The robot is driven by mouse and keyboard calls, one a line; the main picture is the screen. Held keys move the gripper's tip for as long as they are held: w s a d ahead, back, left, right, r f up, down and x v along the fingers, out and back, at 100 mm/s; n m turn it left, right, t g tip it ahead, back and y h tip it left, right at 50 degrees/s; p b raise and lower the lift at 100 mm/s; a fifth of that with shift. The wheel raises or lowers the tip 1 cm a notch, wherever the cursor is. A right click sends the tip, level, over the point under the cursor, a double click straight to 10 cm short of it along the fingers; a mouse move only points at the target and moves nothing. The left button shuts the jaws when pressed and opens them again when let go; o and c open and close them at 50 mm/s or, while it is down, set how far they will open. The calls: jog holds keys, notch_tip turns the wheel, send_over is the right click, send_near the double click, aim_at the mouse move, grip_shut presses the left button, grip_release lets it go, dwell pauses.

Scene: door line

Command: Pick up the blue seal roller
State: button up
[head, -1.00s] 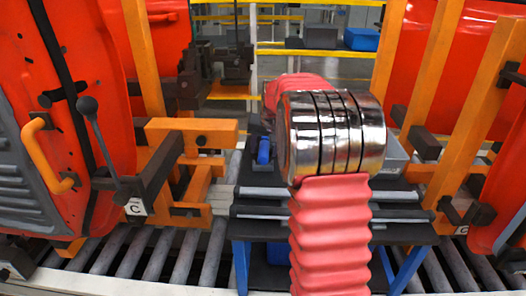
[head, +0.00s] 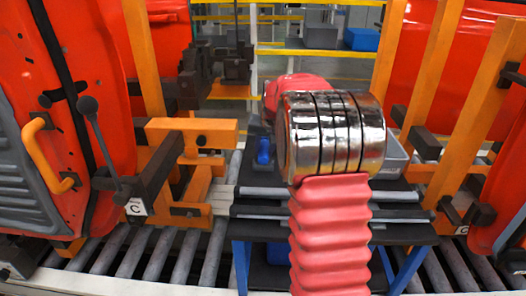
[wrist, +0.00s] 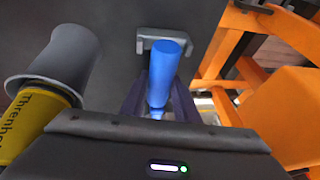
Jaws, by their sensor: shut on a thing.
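The blue seal roller (wrist: 165,75) stands out in the middle of the wrist view as a blue cylinder between the dark fingers of my gripper (wrist: 158,103). The fingers are shut on its lower part. In the head view a small blue piece, which looks like the roller (head: 264,150), shows just left of my arm at the dark cart top. My arm hides the gripper and the fingers there.
An orange frame (wrist: 240,60) is at the right. The dark cart (head: 400,205) stands by a roller conveyor (head: 160,255), with a grey tray (head: 392,160) and orange door carriers (head: 190,135) around.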

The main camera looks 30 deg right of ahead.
aim_at(265, 147)
jog(key=shift+c, duration=1.2)
jog(key=shift+r, duration=0.1)
notch_tip(265, 147, up, 10)
jog(key=shift+r, duration=0.2)
jog(key=o, duration=0.5)
grip_shut()
